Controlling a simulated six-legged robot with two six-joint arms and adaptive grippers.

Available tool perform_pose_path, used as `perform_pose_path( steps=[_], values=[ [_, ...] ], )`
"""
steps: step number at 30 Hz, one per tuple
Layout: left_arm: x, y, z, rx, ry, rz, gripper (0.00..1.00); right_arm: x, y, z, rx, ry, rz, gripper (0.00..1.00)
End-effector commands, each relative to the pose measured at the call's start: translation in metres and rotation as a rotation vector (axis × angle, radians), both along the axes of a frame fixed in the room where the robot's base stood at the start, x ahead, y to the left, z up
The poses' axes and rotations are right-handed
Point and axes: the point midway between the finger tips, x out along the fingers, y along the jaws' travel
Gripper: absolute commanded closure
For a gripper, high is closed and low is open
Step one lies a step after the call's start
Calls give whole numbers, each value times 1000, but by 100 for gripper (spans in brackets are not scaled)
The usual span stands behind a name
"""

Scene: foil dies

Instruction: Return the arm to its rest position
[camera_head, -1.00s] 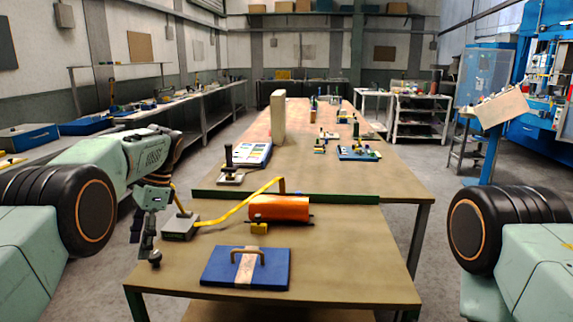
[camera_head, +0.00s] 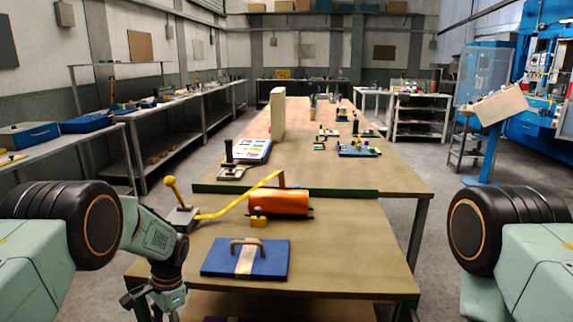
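My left arm is folded down at the lower left, and my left gripper (camera_head: 155,300) hangs at the bottom edge, beside the table's left front corner. Its fingertips are partly cut off, so I cannot tell whether it is open or shut. It is apart from the things on the table (camera_head: 340,265). My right gripper is out of view; only the shoulder part of my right arm shows at the right edge.
On the near table are a blue board with a handle (camera_head: 218,262), an orange roll (camera_head: 280,203), a small yellow piece (camera_head: 259,218) and a grey block with a yellow-knobbed lever (camera_head: 171,188). A yellow strip (camera_head: 240,197) runs to the roll. The front right tabletop is clear.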

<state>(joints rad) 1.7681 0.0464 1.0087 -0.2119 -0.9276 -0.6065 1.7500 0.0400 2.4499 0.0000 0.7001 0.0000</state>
Motion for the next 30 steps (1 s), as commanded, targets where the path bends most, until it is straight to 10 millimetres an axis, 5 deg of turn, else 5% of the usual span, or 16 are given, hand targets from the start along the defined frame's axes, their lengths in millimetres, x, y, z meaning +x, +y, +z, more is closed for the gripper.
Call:
perform_pose_path(
  steps=[6, 15, 24, 30],
  values=[
    [-78, -22, -80, -61, -39, 133, 41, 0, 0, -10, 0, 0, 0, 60],
    [-200, -46, -136, -112, -98, 364, 41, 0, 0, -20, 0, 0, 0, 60],
    [-323, -55, -130, -112, -161, 608, 41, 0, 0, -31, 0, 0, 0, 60],
    [-371, -55, -108, -98, -197, 714, 41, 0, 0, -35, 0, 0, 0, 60]
  ],
)
